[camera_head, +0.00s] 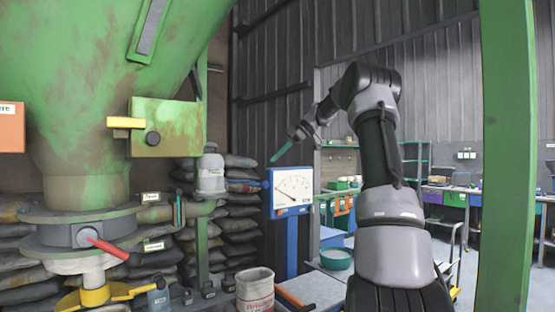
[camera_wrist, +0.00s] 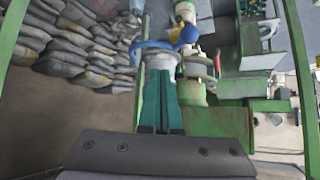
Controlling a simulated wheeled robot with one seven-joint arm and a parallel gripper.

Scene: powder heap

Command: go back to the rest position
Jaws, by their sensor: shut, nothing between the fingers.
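My gripper (camera_head: 274,160) is raised in the air at the middle of the head view, at the end of my bent arm. Its thin teal fingers are closed together and point down and to the left, towards the large green hopper (camera_head: 90,110). In the wrist view my gripper (camera_wrist: 160,72) shows the two teal fingers side by side with nothing between them. The fingers appear in front of the pipework below, without clear contact.
A dial gauge (camera_head: 293,189) on a blue post stands beyond my gripper. Stacked grey bags (camera_head: 238,215) line the wall. A green post (camera_head: 508,150) stands right of my arm. A white bucket (camera_head: 255,290) is on the floor. A red-handled valve (camera_head: 105,246) sits under the hopper.

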